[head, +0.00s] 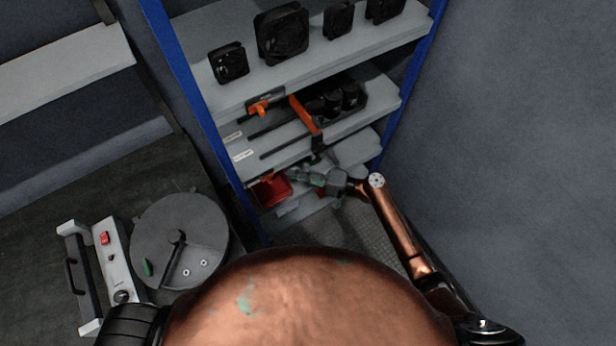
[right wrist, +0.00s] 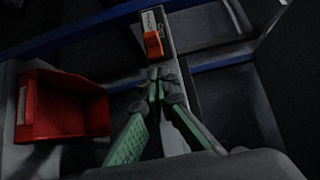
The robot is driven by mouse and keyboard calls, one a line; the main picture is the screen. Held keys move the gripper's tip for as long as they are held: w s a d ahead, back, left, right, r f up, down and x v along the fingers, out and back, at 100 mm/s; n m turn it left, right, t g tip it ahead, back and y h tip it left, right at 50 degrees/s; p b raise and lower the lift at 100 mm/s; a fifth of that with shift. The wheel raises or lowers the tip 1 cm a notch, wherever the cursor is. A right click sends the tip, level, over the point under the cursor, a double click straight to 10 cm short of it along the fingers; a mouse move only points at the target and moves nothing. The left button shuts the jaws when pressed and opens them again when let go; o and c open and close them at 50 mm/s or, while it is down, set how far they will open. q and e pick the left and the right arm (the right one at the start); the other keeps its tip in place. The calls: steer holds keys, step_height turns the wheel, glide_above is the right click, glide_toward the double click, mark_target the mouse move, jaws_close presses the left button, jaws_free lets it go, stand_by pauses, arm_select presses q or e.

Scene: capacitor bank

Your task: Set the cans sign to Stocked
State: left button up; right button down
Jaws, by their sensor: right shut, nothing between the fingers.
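In the right wrist view, an orange slider (right wrist: 152,44) sits on a narrow strip with a pale label (right wrist: 153,20); this may be the cans sign, but its lettering is too small and dark to read. My right gripper (right wrist: 160,80), with green fingers, is shut and empty. Its tips point at the strip, just below the slider; I cannot tell whether they touch it. In the head view my right gripper (head: 300,174) is low at the rack's front, near the red bin. My left gripper is not in view.
A blue-posted rack (head: 184,70) holds black fans (head: 282,34) above and black cans (head: 334,103) on a middle shelf. A red bin (right wrist: 65,105) stands left of my right gripper. A grey wall (head: 510,120) bounds the right. A round grey drum (head: 205,225) stands at left.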

steer(key=s+a, duration=0.2)
steer(key=a, duration=0.1)
steer(key=shift+s+a+p, duration=0.1)
steer(key=shift+a+p, duration=0.2)
steer(key=shift+p, duration=0.1)
steer(key=shift+a, duration=0.1)
steer(key=s+a, duration=0.1)
steer(key=a, duration=0.1)
steer(key=s+a, duration=0.2)
steer(key=shift+s+a, duration=0.15)
steer(key=shift+s, duration=0.05)
steer(key=b, duration=0.2)
glide_toward(270, 178)
steer(key=d, duration=0.2)
steer(key=shift+s+d+f, duration=0.35)
steer(key=shift+d+f, duration=0.05)
steer(key=shift+d, duration=0.05)
